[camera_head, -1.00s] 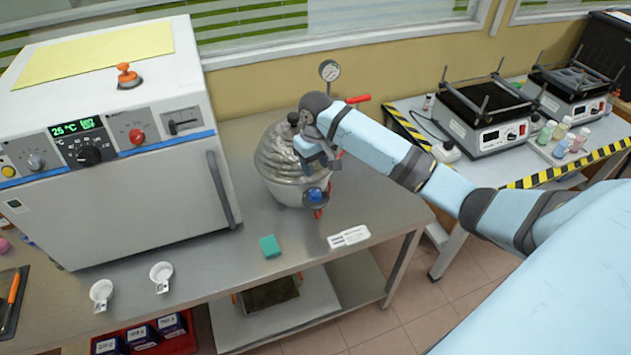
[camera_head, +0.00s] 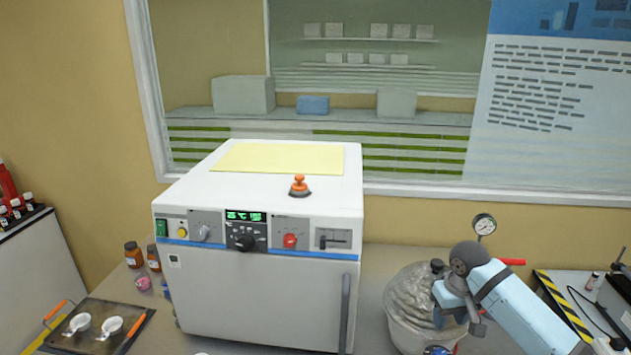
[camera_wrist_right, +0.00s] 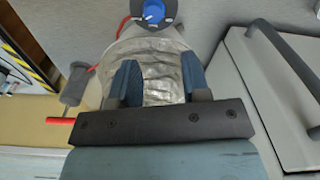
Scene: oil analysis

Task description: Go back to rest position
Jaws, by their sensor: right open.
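My right gripper (camera_head: 447,305) is at the lower right of the head view, at the upper right side of a silver, foil-like wrapped vessel (camera_head: 404,300). In the right wrist view, its two blue fingers (camera_wrist_right: 160,66) are apart, with the wrapped vessel (camera_wrist_right: 152,88) showing behind and between them. Nothing is held between the fingers. I cannot tell whether a finger touches the vessel. My left gripper is in neither view.
A white oven (camera_head: 258,290) stands left of the vessel, its handle side near my right gripper. A pressure gauge (camera_head: 484,224) and red handle (camera_head: 512,262) stand behind the vessel. A dark tray (camera_head: 98,325) with white cups lies at the far left.

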